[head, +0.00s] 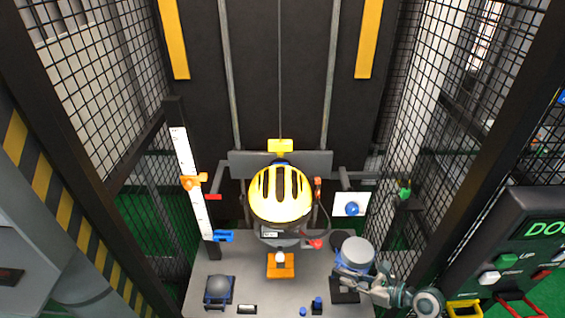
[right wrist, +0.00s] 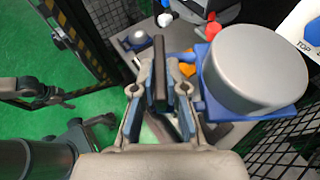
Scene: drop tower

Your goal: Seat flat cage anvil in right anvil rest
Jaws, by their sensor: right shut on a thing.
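The flat cage anvil (head: 357,251) is a grey round block on a blue square base, right of the tower's middle. It shows large at the right in the right wrist view (right wrist: 255,65). My right gripper (head: 366,282) is at its near side, shut on a dark upright bar (right wrist: 159,65) that looks like the anvil's handle. The join of bar and anvil is hidden. A black square plate (head: 343,292), likely the right anvil rest, shows below the anvil. I cannot tell if they touch. My left gripper is not in the head view.
A yellow helmet (head: 280,192) hangs over the middle of the grey base (head: 250,250). A dome anvil (head: 218,288) stands at the left. An orange block (head: 280,268) and small blue pieces (head: 317,303) are near the middle. A control panel (head: 520,255) and mesh bound the right.

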